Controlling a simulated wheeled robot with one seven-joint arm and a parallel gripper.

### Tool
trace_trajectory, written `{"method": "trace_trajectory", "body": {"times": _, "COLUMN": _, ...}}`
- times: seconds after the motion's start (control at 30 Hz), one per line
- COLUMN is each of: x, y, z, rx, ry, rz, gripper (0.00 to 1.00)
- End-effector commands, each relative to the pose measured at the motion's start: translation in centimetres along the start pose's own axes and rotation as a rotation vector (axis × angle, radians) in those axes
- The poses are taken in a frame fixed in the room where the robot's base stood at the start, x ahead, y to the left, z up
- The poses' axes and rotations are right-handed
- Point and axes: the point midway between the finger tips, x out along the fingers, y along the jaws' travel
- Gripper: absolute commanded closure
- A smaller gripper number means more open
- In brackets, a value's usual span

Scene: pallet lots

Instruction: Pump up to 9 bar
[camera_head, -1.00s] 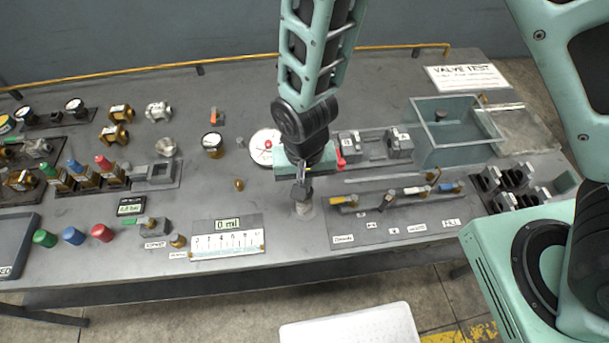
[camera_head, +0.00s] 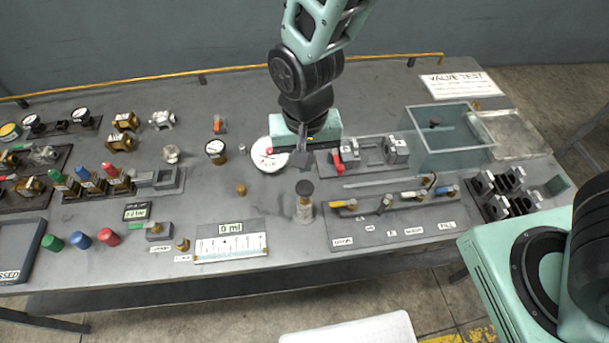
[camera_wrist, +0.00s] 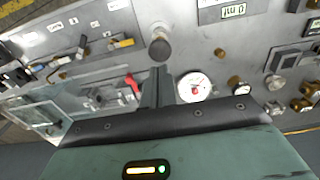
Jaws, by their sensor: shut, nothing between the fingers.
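The hand pump (camera_head: 305,207) stands upright near the front middle of the bench, a pale cylinder with a round black knob (camera_head: 305,187) on top. The knob also shows in the wrist view (camera_wrist: 160,48), just beyond my fingertips. My gripper (camera_head: 301,160) is shut and empty, pointing down behind the knob and apart from it in the picture; the shut fingers show in the wrist view (camera_wrist: 156,90).
A red-handled valve (camera_head: 338,163) is close to the right of my gripper. A board with several levers (camera_head: 385,212) lies right of the pump. A 0 ml scale plate (camera_head: 231,242) lies front left. A clear tank (camera_head: 447,150) stands at right. Brass fittings fill the left.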

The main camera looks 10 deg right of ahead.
Motion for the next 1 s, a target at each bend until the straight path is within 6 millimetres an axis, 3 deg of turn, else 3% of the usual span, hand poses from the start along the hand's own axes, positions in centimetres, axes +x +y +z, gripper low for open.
{"method": "trace_trajectory", "body": {"times": 0.3, "x": -3.8, "y": -0.1, "z": -0.1, "rx": 0.000, "ry": 0.002, "rz": -0.002, "gripper": 1.00}}
{"method": "trace_trajectory", "body": {"times": 1.0, "x": -4.2, "y": 0.0, "z": -0.1, "rx": 0.001, "ry": 0.001, "rz": 0.000, "gripper": 1.00}}
